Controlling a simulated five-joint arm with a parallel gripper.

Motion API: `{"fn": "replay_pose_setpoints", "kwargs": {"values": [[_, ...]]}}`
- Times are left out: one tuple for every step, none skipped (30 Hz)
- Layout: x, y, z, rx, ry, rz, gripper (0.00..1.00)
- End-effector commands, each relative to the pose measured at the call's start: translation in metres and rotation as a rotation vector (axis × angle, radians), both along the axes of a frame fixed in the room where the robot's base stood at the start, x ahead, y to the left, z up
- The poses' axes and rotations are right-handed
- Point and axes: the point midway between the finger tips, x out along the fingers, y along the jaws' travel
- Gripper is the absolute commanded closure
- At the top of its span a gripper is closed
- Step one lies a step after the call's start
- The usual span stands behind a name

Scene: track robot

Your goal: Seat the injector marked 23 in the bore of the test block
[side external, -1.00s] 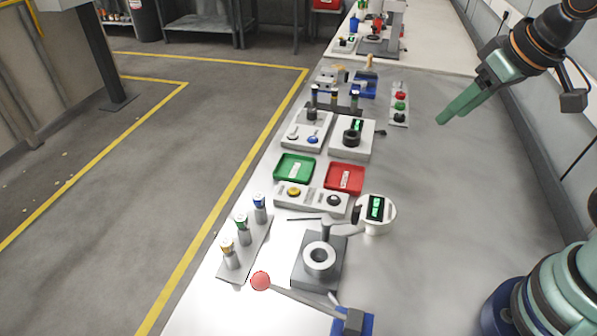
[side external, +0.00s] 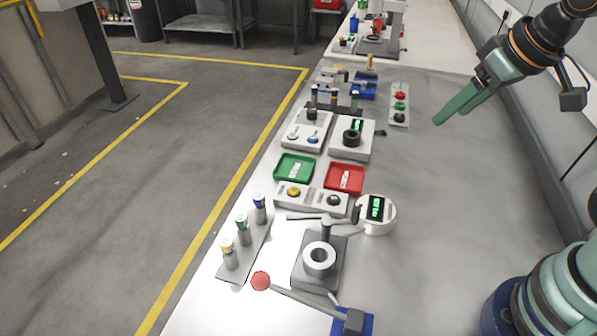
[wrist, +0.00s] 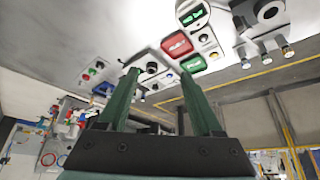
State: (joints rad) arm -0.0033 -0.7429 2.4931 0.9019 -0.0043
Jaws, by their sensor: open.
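Three injectors stand upright in a grey rack (side external: 233,270) at the left edge of the bench: one with a yellow cap (side external: 229,254), one with a green cap (side external: 243,230), one with a blue cap (side external: 260,208). Their marks are too small to read, so I cannot tell which is 23. The test block (side external: 307,276) is grey with a ring-shaped bore (side external: 319,258), to the right of the rack; the bore looks empty. My gripper (side external: 436,122) is open and empty, high over the bench at the upper right. Its two green fingers also show in the wrist view (wrist: 160,82).
A lever with a red ball (side external: 260,281) reaches across in front of the block. A clamp arm (side external: 326,226) and a round gauge (side external: 376,224) stand behind it. Green (side external: 294,180) and red (side external: 345,189) trays lie farther back. The bench's right side is clear.

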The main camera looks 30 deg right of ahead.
Motion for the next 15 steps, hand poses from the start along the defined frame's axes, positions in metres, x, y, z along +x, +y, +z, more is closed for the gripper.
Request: {"fn": "replay_pose_setpoints", "kwargs": {"values": [[0.003,0.003,0.002,-0.004,0.005,0.016,0.33],[0.005,0.005,0.003,-0.007,0.012,0.03,0.33],[0.009,0.009,0.006,-0.014,0.021,0.055,0.33],[0.013,0.013,0.008,-0.02,0.03,0.08,0.33],[0.018,0.017,0.01,-0.027,0.04,0.108,0.33],[0.025,0.024,0.013,-0.039,0.054,0.151,0.33],[0.03,0.03,0.015,-0.047,0.066,0.185,0.33],[0.036,0.037,0.017,-0.056,0.079,0.222,0.33],[0.044,0.046,0.02,-0.07,0.094,0.271,0.33],[0.05,0.053,0.021,-0.079,0.107,0.309,0.33],[0.056,0.061,0.022,-0.089,0.118,0.345,0.33],[0.064,0.071,0.023,-0.102,0.132,0.394,0.33],[0.069,0.079,0.023,-0.112,0.144,0.433,0.33],[0.075,0.086,0.023,-0.121,0.154,0.469,0.33],[0.082,0.098,0.022,-0.134,0.168,0.519,0.33]]}}
